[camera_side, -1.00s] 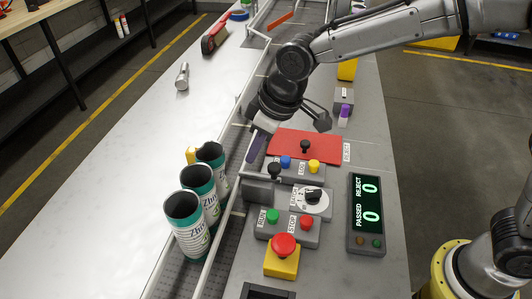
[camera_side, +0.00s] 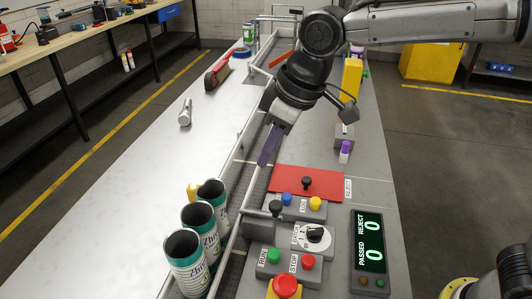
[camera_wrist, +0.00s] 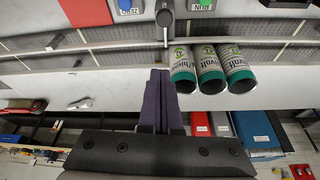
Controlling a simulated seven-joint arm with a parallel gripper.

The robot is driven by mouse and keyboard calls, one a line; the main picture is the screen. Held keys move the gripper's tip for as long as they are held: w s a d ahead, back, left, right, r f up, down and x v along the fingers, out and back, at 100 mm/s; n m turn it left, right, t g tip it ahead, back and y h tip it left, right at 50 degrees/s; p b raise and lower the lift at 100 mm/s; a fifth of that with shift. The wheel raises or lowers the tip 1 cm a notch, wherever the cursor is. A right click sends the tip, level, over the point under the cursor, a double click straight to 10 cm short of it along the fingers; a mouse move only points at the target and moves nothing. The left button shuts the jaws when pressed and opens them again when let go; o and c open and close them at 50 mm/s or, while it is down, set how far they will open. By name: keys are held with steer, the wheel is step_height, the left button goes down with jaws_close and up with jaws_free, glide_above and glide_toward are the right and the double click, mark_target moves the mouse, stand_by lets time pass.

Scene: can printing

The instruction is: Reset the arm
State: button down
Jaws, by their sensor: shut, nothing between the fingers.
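My gripper (camera_side: 270,145) is shut and empty, its dark purple fingers together and pointing down above the conveyor's near end. In the wrist view the shut fingers (camera_wrist: 157,100) show below the middle. Three open-topped cans (camera_side: 202,232), white and green with dark insides, stand in a row on the conveyor, toward the camera from my gripper and apart from it. They also show in the wrist view (camera_wrist: 211,68), right of the fingers.
A control panel with a red plate (camera_side: 290,181), coloured buttons and a red emergency button (camera_side: 286,286) lies right of the conveyor. A counter display (camera_side: 370,247) reads 0 and 0.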

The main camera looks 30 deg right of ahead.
steer(key=shift+d, duration=0.1)
steer(key=s+d+r+m+t, duration=0.15)
steer(key=s+d+r, duration=0.25)
steer(key=d, duration=0.5)
steer(key=s+d+r+m+t, duration=0.1)
steer(key=s+d+r+m, duration=0.25)
steer(key=d, duration=0.45)
steer(key=s+d+f+m+h, duration=0.1)
steer(key=s+d+f, duration=0.2)
steer(key=s+f, duration=0.2)
steer(key=s+d+f+m+h, duration=0.1)
steer(key=s+d+f, duration=0.3)
steer(key=s, duration=0.6)
step_height(320, 180, down, 2)
steer(key=shift+s+d+f, duration=0.1)
steer(key=shift+s+d, duration=0.1)
steer(key=shift+s, duration=0.05)
